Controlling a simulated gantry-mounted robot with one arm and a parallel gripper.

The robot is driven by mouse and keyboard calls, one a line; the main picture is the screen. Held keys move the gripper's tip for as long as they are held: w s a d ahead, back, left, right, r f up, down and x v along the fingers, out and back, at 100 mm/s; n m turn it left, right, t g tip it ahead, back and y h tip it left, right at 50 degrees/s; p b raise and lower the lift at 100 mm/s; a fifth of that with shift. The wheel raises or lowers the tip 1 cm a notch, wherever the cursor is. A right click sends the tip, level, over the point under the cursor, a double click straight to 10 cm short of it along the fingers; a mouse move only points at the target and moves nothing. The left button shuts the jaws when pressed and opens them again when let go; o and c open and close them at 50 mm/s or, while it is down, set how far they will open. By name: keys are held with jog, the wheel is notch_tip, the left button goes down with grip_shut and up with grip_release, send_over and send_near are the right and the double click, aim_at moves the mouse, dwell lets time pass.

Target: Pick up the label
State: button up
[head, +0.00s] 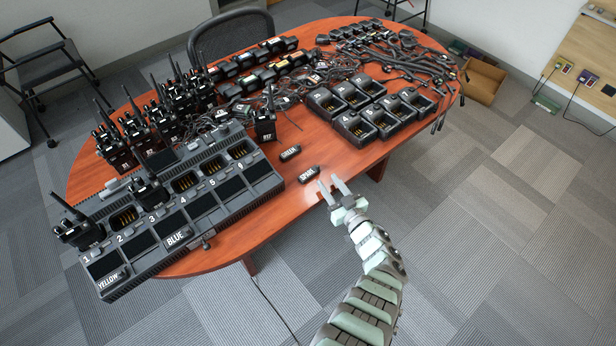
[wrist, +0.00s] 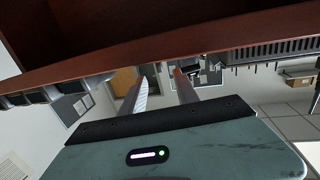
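Two small black labels lie loose on the wooden table near its front edge. One reads SPARE (head: 309,174) and the other, a little farther back and left, reads GREEN (head: 290,153). A BLUE label (head: 176,238) and a YELLOW label (head: 112,280) sit on the front of the large charger. My gripper (head: 329,181) is open and empty at the table's front edge, just right of and close to the SPARE label. Its two fingers (wrist: 160,78) stand apart with nothing between them in the wrist view. No label shows in the wrist view.
The large multi-slot charger (head: 205,205) fills the table's left front. A radio (head: 265,127) stands behind the GREEN label. Black single chargers (head: 352,122) stand to the right. The tabletop around the two loose labels is clear. The table's edge (wrist: 150,60) crosses the wrist view.

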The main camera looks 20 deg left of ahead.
aim_at(319, 168)
jog(key=b+x, duration=0.1)
jog(key=x, duration=0.2)
jog(key=shift+w+a, duration=0.1)
jog(key=b+x, duration=0.4)
jog(key=shift+f, duration=0.1)
jog(key=shift+w+a+r, duration=0.25)
jog(key=shift+w+a, duration=0.05)
grip_shut()
